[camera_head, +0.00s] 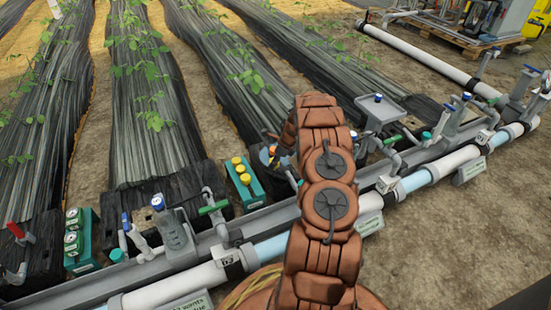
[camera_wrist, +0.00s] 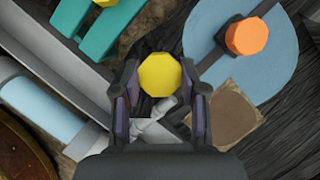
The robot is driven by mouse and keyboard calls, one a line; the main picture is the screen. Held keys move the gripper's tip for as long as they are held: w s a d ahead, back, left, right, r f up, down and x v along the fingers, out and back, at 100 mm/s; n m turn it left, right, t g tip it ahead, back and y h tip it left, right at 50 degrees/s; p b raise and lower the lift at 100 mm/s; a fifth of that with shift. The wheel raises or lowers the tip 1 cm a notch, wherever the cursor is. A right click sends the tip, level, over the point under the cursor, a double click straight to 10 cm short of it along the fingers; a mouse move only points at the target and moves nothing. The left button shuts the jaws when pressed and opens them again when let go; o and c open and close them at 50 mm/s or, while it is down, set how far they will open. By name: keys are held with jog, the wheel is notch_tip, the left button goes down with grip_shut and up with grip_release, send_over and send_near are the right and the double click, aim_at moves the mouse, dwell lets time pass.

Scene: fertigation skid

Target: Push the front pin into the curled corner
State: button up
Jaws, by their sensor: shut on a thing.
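In the wrist view my gripper (camera_wrist: 160,88) is shut on a yellow-headed pin (camera_wrist: 160,73), whose head sits between the two fingers. I cannot tell whether this is the curled corner, or whether the pin touches anything. In the head view my arm hides the gripper and the held pin.
A teal holder (camera_head: 246,184) with yellow caps stands left of my arm; its edge shows in the wrist view (camera_wrist: 108,32). An orange knob (camera_wrist: 248,36) sits on a blue disc (camera_wrist: 268,65). A grey rail (camera_wrist: 40,45) and white pipe (camera_head: 197,282) run along the row ends.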

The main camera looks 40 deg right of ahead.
jog(key=shift+f+b, duration=0.35)
jog(key=shift+f, duration=1.65)
jog(key=shift+f, duration=0.55)
jog(key=o, duration=1.2)
jog(key=shift+r+p, duration=0.55)
jog(key=shift+r, duration=3.5)
